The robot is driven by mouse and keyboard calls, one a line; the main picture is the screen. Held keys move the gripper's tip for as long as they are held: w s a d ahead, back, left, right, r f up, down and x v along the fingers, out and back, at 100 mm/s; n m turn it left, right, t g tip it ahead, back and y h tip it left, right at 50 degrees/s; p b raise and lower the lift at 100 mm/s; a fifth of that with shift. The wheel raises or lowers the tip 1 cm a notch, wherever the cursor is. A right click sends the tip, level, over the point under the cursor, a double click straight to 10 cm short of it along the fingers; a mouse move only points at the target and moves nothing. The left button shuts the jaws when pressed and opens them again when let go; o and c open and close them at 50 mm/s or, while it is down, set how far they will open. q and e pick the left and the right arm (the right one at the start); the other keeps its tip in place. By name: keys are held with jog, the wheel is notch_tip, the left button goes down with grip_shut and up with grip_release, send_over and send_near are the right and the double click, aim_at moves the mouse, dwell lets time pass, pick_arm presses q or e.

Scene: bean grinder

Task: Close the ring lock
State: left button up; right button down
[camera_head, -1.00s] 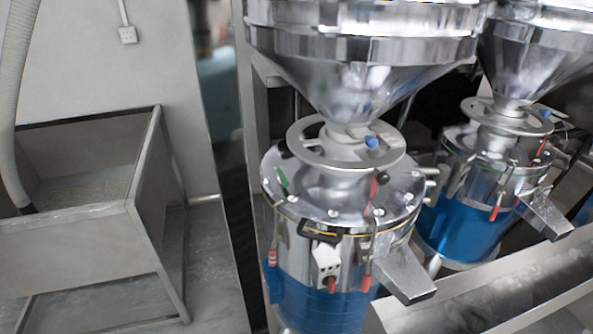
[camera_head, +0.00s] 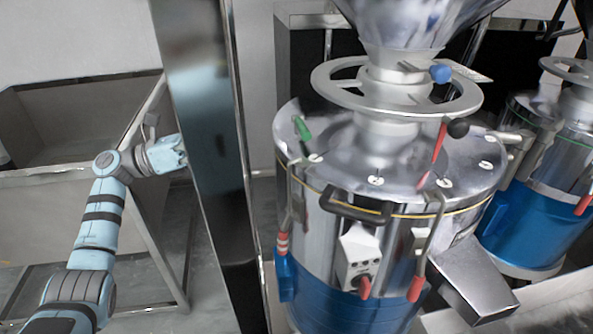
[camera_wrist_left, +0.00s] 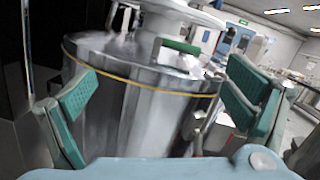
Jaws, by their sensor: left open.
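The near grinder (camera_head: 350,235) has a steel drum with a yellow seam band (camera_head: 400,214) under its lid and a blue base. Red-gripped latches hang on its side: one at the left (camera_head: 283,240), one at the front right (camera_head: 418,285). Which part is the ring lock is not certain. A green-handled lever (camera_head: 303,130) stands on the lid; it also shows in the wrist view (camera_wrist_left: 182,46). My left gripper (camera_head: 180,153) is open and empty, left of the grinder. In the wrist view its fingers (camera_wrist_left: 160,88) frame the drum, apparently with a gap. My right gripper is out of view.
A dark upright post (camera_head: 205,150) stands between my left arm and the grinder. A metal bin (camera_head: 60,230) is behind that arm. A steel chute (camera_head: 465,285) juts out at front right, and a second blue grinder (camera_head: 535,225) stands beyond.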

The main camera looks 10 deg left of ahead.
aim_at(295, 141)
pick_arm(q)
jog(key=d+m, duration=0.1)
jog(key=d, duration=0.3)
jog(key=w+d+r+m+g, duration=0.1)
jog(key=d, duration=0.4)
jog(key=w+d+m+g+y, duration=0.1)
jog(key=d+m, duration=0.1)
jog(key=d, duration=0.2)
jog(key=shift+d+r, duration=0.35)
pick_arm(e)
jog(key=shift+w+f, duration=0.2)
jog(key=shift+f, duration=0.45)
